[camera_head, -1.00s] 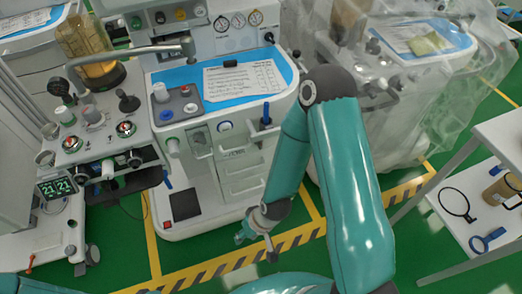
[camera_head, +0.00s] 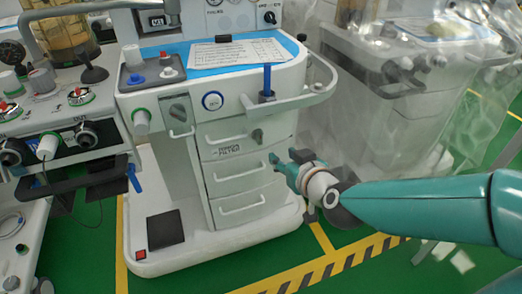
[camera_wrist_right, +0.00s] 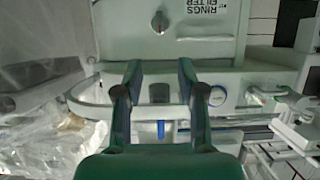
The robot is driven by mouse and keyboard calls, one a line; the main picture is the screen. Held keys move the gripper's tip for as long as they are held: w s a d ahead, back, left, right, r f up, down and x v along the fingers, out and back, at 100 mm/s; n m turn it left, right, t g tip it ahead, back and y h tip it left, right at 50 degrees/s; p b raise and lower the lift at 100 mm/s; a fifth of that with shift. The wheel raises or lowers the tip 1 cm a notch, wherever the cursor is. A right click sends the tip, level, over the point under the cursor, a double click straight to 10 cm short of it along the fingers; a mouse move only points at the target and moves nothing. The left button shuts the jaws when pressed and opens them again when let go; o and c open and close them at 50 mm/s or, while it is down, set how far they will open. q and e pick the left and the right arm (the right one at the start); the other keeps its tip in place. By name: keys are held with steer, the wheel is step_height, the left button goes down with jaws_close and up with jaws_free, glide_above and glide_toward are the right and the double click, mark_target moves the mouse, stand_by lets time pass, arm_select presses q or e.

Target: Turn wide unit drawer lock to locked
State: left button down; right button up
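The wide unit is a white cart body with stacked drawers (camera_head: 238,174). A small grey lock knob (camera_head: 257,135) sits at the right of its top drawer front. A round knob also shows beyond the fingers in the right wrist view (camera_wrist_right: 160,20); its turn position is too small to read. My right gripper (camera_head: 277,161) is just below and right of the lock, apart from it. My left gripper is out of view.
A white rail (camera_head: 310,97) with a blue pen-like item (camera_head: 267,80) juts out above the gripper. A plastic-draped machine (camera_head: 400,100) stands close on the right. Green floor is clear in front.

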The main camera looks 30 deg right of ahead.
steer(key=w+p, duration=0.1)
steer(key=p, duration=0.3)
glide_toward(261, 138)
steer(key=x, duration=0.8)
steer(key=shift+w+f, duration=0.15)
steer(key=shift+f, duration=0.05)
steer(key=shift+w+d+f, duration=0.1)
steer(key=shift+w+f, duration=0.1)
steer(key=shift+w, duration=0.4)
steer(key=shift+c, duration=0.3)
jaws_close()
